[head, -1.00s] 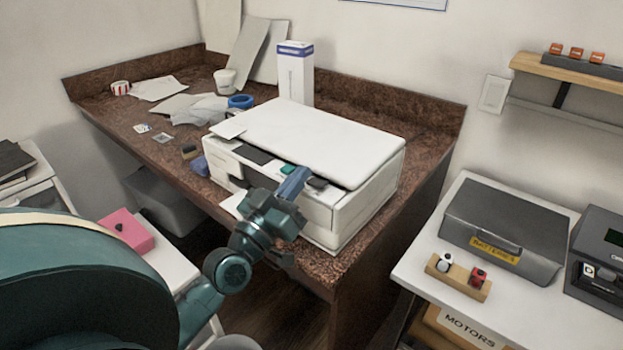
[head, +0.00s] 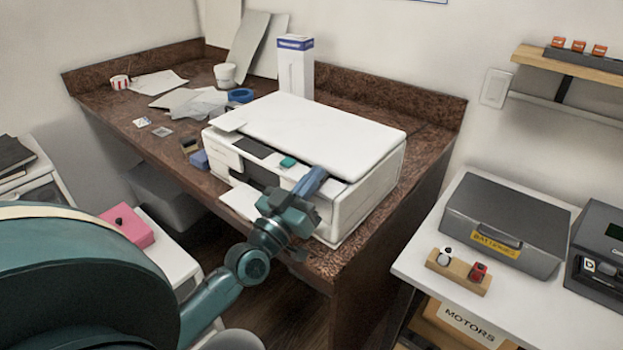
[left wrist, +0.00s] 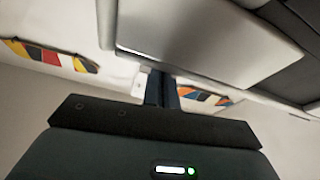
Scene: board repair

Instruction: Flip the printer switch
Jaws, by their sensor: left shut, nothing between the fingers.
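The white printer (head: 320,135) sits on the brown speckled desk with its lid closed. On its front top strip are a dark panel (head: 257,149) and a small teal piece (head: 288,162). The dark piece at the strip's right end is now hidden behind my left gripper (head: 317,174), so I cannot see the switch's state. The gripper is shut and empty, with its blue fingers at the printer's front right top edge. I cannot tell whether they touch it. In the left wrist view the shut fingers (left wrist: 161,88) point toward a pale printer surface (left wrist: 205,40).
Papers (head: 190,100), a blue tape roll (head: 240,96) and a white box (head: 295,66) lie or stand behind and left of the printer. A blue block (head: 199,160) is at its left. A white table (head: 420,255) with a grey case (head: 510,220) stands right.

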